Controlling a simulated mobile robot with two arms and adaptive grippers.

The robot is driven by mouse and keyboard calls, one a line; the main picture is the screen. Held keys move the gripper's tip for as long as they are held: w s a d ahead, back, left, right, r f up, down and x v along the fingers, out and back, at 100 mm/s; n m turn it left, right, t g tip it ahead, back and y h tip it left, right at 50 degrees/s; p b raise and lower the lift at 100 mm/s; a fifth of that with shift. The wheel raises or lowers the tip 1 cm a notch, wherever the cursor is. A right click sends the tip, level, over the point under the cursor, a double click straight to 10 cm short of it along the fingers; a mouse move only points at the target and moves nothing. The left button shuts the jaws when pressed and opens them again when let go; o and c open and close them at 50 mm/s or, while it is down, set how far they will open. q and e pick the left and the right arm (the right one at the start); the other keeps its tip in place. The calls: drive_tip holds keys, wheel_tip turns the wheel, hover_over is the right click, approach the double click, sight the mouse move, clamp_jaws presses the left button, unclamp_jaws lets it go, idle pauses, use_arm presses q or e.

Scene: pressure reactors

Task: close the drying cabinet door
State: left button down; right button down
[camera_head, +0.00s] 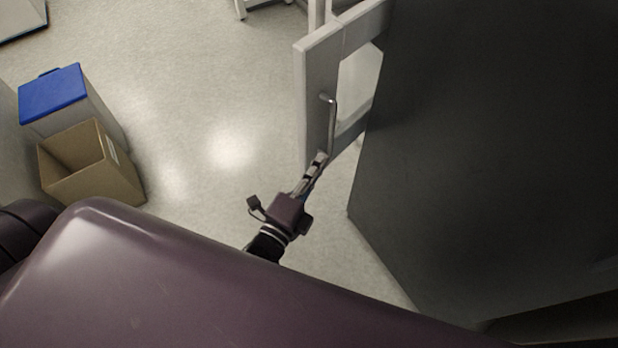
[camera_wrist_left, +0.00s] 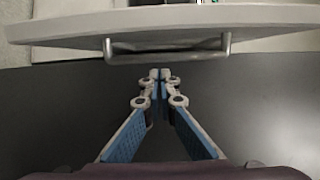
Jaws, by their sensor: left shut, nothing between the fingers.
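The drying cabinet door (camera_head: 318,88) is a light grey frame with a window opening. It stands open, sticking out from the dark cabinet body (camera_head: 480,150). A metal bar handle (camera_head: 331,125) is on the door. My left gripper (camera_head: 320,158) is shut and empty, with its fingertips close to the lower end of the handle. In the left wrist view the door's edge (camera_wrist_left: 75,27) crosses the top, and the handle (camera_wrist_left: 170,58) lies just ahead of the closed fingertips (camera_wrist_left: 160,74). I cannot tell whether they touch it. My right gripper is not in view.
A bin with a blue lid (camera_head: 52,94) and an open cardboard box (camera_head: 90,165) stand on the floor at the left. Pale floor (camera_head: 215,110) is free between them and the door. White furniture legs (camera_head: 315,12) show at the top.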

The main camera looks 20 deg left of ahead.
sight(312, 144)
use_arm(q)
drive_tip(key=shift+w+a, duration=0.5)
drive_tip(key=shift+w, duration=0.3)
drive_tip(key=shift+w+a, duration=0.55)
drive_tip(key=shift+w, duration=0.2)
drive_tip(key=shift+w+a, duration=0.5)
drive_tip(key=shift+w, duration=0.3)
drive_tip(key=shift+a, duration=0.15)
